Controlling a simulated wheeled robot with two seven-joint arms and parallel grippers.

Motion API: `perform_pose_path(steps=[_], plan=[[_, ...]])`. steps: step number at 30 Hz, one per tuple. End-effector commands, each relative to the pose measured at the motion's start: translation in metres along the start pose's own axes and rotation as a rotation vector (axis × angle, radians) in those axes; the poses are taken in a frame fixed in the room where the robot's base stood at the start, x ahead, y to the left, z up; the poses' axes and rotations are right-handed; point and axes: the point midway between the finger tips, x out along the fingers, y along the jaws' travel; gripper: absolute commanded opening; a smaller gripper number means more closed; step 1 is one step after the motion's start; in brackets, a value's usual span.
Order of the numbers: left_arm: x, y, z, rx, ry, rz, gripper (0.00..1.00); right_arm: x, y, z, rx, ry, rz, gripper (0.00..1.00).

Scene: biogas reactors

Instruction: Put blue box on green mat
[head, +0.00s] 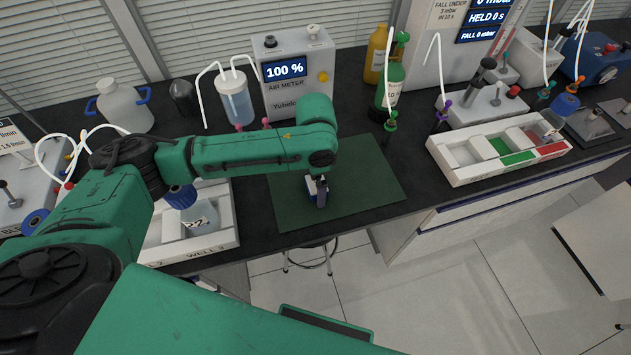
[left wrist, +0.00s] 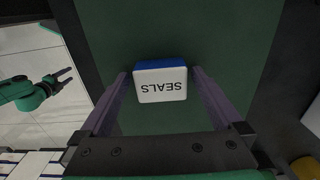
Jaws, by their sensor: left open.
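The blue box (left wrist: 160,79), with a white top lettered SEALS, shows in the left wrist view over the green mat (left wrist: 185,30). It appears to rest on the mat. My left gripper (left wrist: 160,84) is open, with one purple finger on each side of the box. In the head view the left gripper (head: 320,194) points down over the green mat (head: 365,185) and partly hides the box (head: 311,186). My right gripper (left wrist: 64,79) shows at the left of the left wrist view, away from the mat, its fingers apart and empty.
The air meter (head: 290,75) stands behind the mat. A green bottle (head: 390,88) and a yellow bottle (head: 377,55) stand at its back right. A white compartment tray (head: 465,180) is to the right, another tray (head: 225,240) to the left. The bench's front edge is close to the mat.

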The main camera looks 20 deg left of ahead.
Motion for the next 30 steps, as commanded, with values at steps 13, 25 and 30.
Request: perform_pose_path(steps=[13,25,30], plan=[[-0.097,-0.001,-0.001,0.001,0.005,-0.003,1.00,0.009,-0.001,0.002,-0.001,-0.002,0.000,0.57],[-0.122,0.000,0.000,-0.001,0.000,0.000,1.00,0.009,-0.001,0.002,-0.001,-0.002,-0.001,0.57],[-0.122,0.000,0.000,-0.001,0.000,0.000,1.00,0.009,-0.001,0.002,-0.001,-0.001,-0.001,0.57]])
